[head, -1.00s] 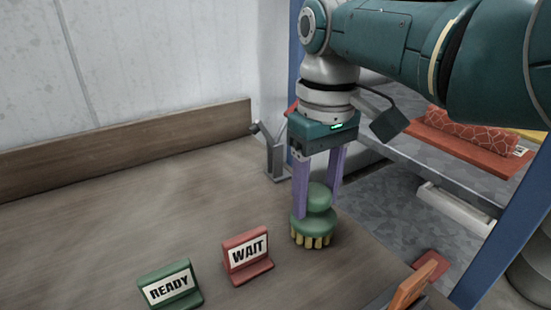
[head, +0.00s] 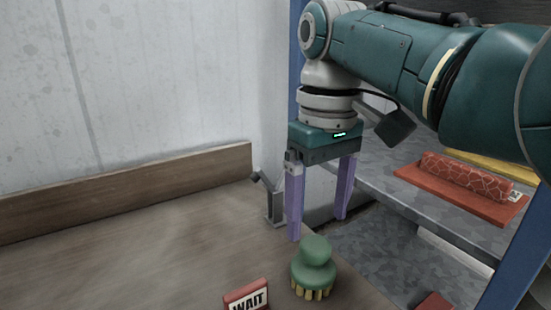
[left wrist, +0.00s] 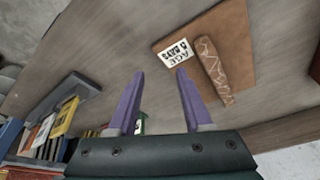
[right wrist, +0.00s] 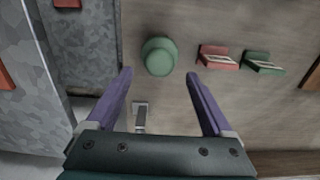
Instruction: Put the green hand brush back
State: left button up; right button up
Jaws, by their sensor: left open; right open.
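The green hand brush (head: 314,262) stands upright on the wooden table, its pale yellow bristles down and its round knob up. It also shows in the right wrist view (right wrist: 159,57), seen from above. My right gripper (head: 318,228) is open and empty, above and behind the brush, with its purple fingers clear of it. In the right wrist view the brush lies ahead of the open fingers. My left gripper (left wrist: 160,76) is open and empty in the left wrist view, over a wooden surface away from the brush.
A red WAIT sign (head: 247,297) stands left of the brush; a green sign (right wrist: 263,63) is beside it in the right wrist view. A grey bracket (head: 270,198) stands at the table's back edge. A patterned red roll (head: 466,178) lies on a red board at right.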

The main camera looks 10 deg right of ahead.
notch_tip(320, 180, up, 6)
